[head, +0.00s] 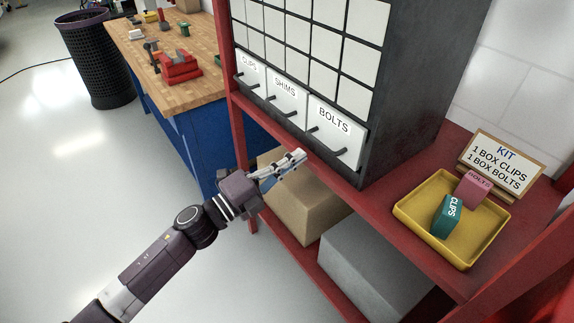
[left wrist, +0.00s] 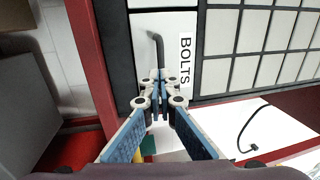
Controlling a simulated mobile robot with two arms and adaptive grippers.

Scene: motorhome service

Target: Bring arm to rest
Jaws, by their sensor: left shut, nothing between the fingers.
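My left arm reaches in from the lower left in the head view. Its gripper (head: 290,163) is shut and empty, in front of the red shelf edge and below the drawer row. In the left wrist view its closed fingertips (left wrist: 159,82) appear just below the handle of the BOLTS drawer (left wrist: 158,22); I cannot tell the exact gap. The BOLTS drawer (head: 334,133) looks shut in the head view. My right gripper is not in view.
A yellow tray (head: 474,253) on the red shelf holds a green CLIPS box (head: 445,216) and a pink BOLTS box (head: 473,189), beside a KIT sign (head: 502,161). Cardboard (head: 300,205) and grey (head: 365,268) boxes sit below.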

